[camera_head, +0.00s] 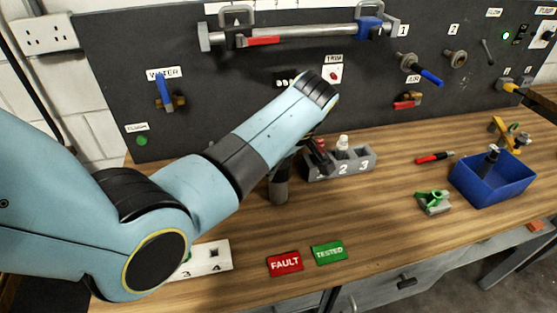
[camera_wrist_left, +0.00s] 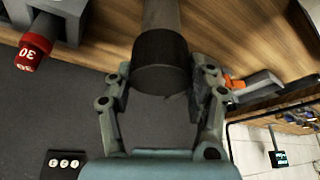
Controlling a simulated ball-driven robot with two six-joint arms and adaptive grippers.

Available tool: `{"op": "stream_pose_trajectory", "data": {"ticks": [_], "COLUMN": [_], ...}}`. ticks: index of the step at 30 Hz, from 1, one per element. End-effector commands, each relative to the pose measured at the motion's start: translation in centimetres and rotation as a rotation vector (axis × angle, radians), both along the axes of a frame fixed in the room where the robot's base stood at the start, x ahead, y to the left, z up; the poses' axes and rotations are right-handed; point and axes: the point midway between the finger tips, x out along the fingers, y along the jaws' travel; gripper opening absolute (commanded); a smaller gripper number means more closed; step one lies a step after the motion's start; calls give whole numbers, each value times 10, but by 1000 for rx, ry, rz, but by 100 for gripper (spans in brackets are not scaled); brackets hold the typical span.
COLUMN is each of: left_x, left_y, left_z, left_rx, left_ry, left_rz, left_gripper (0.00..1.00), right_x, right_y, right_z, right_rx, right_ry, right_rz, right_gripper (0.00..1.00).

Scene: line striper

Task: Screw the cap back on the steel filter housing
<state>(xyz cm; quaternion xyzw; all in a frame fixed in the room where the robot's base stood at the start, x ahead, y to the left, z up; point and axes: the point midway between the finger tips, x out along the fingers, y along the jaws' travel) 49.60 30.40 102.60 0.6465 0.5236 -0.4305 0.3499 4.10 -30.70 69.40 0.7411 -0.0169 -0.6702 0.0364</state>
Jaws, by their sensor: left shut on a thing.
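The steel filter housing (camera_head: 279,190) is a grey upright cylinder on the wooden bench, left of the grey rack. In the left wrist view the housing (camera_wrist_left: 162,14) lies at the top centre, with the dark cap (camera_wrist_left: 160,62) against its end. My left gripper (camera_wrist_left: 162,80) has one finger on each side of the cap and is shut on it. I cannot tell how far the cap is threaded. In the head view my left arm covers most of this gripper and the cap. My right gripper is in neither view.
The grey numbered rack (camera_head: 355,164) stands close on the right, holding a red cartridge (camera_wrist_left: 33,52) marked 30 and a white-topped one (camera_head: 342,143). A blue bin (camera_head: 487,187) is at the right. FAULT (camera_head: 285,263) and TESTED (camera_head: 328,253) cards lie in front. Bench between is clear.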

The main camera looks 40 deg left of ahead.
Motion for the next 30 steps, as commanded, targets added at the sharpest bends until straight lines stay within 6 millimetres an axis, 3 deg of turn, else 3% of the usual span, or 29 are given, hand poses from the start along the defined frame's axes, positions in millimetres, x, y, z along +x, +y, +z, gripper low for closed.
{"op": "stream_pose_trajectory", "data": {"ticks": [5,15,24,30], "left_x": [-1,-1,-1,-1], "left_y": [0,1,0,0], "left_z": [-1,-1,-1,-1], "left_rx": [1,1,1,1], "left_ry": [2,3,3,4], "left_rz": [-197,-245,-601,-616], "left_gripper": [11,11,10,10], "right_x": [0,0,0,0], "right_y": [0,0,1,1], "right_z": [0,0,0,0], "right_rx": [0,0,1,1], "right_ry": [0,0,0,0], "right_rz": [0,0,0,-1], "right_gripper": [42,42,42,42]}}
